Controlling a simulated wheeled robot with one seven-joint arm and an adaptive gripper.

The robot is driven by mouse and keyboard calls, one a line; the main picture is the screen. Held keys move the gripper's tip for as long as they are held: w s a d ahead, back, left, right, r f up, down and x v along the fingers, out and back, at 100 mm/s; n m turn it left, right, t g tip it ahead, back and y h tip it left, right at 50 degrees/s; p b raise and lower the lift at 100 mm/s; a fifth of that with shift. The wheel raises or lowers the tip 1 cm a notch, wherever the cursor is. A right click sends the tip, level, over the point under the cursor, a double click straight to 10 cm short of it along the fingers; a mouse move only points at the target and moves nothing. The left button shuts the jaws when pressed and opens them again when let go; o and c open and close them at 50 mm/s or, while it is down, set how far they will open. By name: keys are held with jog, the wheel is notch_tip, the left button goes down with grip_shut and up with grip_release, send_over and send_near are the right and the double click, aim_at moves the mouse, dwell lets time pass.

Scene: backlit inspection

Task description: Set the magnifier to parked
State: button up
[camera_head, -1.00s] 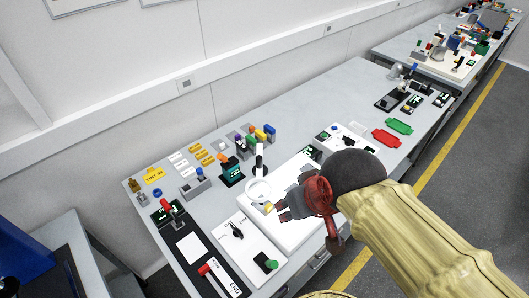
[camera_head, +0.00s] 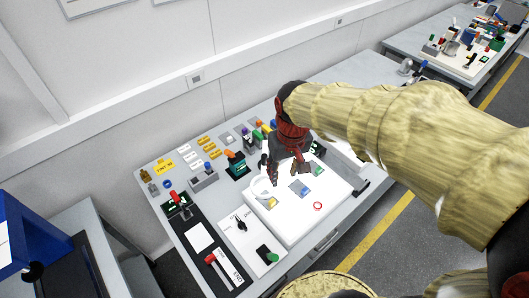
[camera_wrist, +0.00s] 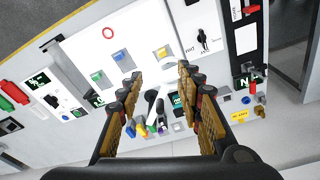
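The magnifier (camera_head: 261,189) is a pale ring lens over the left part of the white light panel (camera_head: 292,226). Its post stands at the panel's back edge and is mostly hidden by my gripper in the head view. My gripper (camera_head: 287,172) points down above the back of the panel, just right of the magnifier, with its fingers apart. In the wrist view my gripper (camera_wrist: 161,72) is open, and a pale post-like part (camera_wrist: 152,103) shows between the fingers. I cannot tell whether a finger touches it.
Blue, green and yellow pieces and a red ring (camera_head: 318,206) lie on the panel. Coloured blocks and small devices (camera_head: 236,166) stand close behind it. A white plate with a black lever (camera_head: 241,223) and a black strip with a red-handled switch (camera_head: 211,258) are at left.

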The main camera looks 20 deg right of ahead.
aim_at(264, 155)
jog(key=w+f+p, duration=0.1)
jog(key=w+f, duration=0.1)
jog(key=w, duration=0.4)
jog(key=w+f+n+g+p, duration=0.1)
jog(key=w+f+p, duration=0.1)
jog(key=w, duration=0.4)
jog(key=w+f+n+p, duration=0.1)
jog(key=w+f, duration=0.3)
jog(key=w, duration=0.2)
jog(key=shift+p, duration=0.4)
notch_tip(264, 155, down, 7)
jog(key=shift+f, duration=0.2)
jog(key=shift+c, duration=1.2)
grip_shut()
